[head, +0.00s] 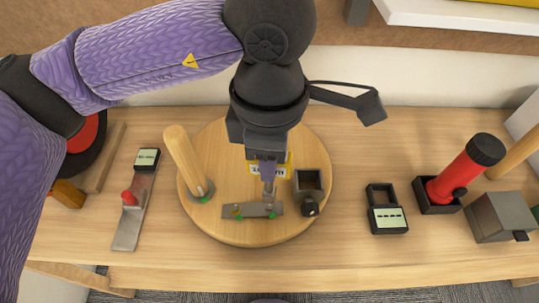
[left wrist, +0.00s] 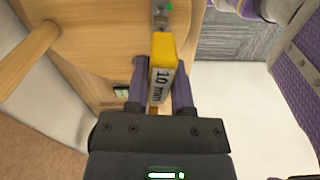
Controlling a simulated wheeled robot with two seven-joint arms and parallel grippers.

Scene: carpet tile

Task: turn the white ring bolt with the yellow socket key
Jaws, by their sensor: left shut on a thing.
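The yellow socket key, labelled 10 mm, shows in the left wrist view (left wrist: 163,50) and, partly covered, in the head view (head: 284,171). My left gripper (head: 268,170) is shut on its handle; the two purple fingers flank the handle in the left wrist view (left wrist: 160,82). The key's grey shaft points down to a metal plate (head: 240,210) on the round wooden board (head: 215,222). Green and orange marks show on the plate. I cannot make out the white ring bolt; the socket end may cover it. Whether the socket sits on a bolt is unclear. My right gripper is out of view.
A device with a display (head: 133,200) lies left. Another display unit (head: 387,215), a red cylinder (head: 465,170) and a grey block (head: 502,217) stand right.

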